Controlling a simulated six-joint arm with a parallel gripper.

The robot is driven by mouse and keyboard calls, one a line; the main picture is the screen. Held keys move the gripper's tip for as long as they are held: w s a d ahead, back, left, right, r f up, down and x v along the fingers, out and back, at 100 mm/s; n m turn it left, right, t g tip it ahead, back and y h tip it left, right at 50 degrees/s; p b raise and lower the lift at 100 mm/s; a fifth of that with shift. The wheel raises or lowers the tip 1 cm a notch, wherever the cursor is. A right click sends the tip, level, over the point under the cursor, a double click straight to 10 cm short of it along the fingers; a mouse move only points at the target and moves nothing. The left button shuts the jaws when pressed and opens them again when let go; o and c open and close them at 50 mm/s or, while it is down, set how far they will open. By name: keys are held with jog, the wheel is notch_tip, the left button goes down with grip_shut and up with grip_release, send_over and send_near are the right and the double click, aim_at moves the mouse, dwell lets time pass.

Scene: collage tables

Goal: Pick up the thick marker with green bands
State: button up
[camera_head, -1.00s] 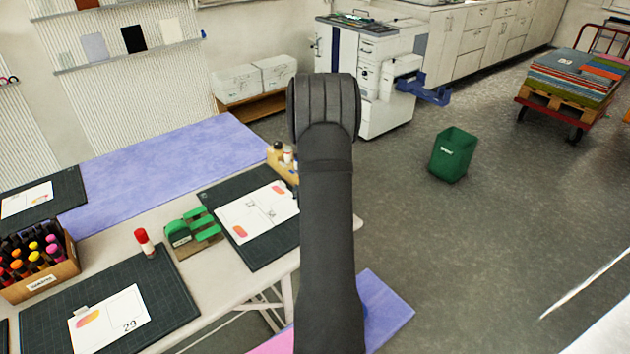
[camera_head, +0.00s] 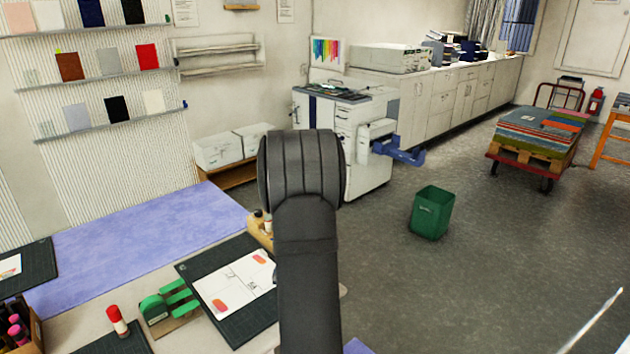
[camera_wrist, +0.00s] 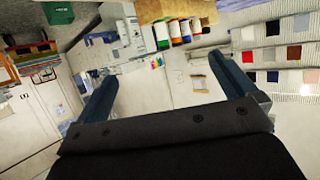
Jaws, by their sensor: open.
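My gripper (camera_wrist: 168,88) shows in the wrist view with its two fingers wide apart and nothing between them. In the head view my arm hides the gripper. Beyond the fingers, the wrist view shows a wooden holder (camera_wrist: 160,10) with several small cylinders in a row. In the head view a wooden holder (camera_head: 256,232) is partly hidden by my arm, and a crate of markers (camera_head: 35,330) is cut off at lower left.
On the table are a red-capped stick (camera_head: 117,321), a green tool (camera_head: 170,303) and a dark cutting mat (camera_head: 200,262) with a printed sheet (camera_head: 233,283). A lilac cover (camera_head: 130,240) lies clear behind. A green bin (camera_head: 432,212) stands on the floor at right.

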jog(key=c, duration=1.1)
jog(key=shift+c, duration=0.2)
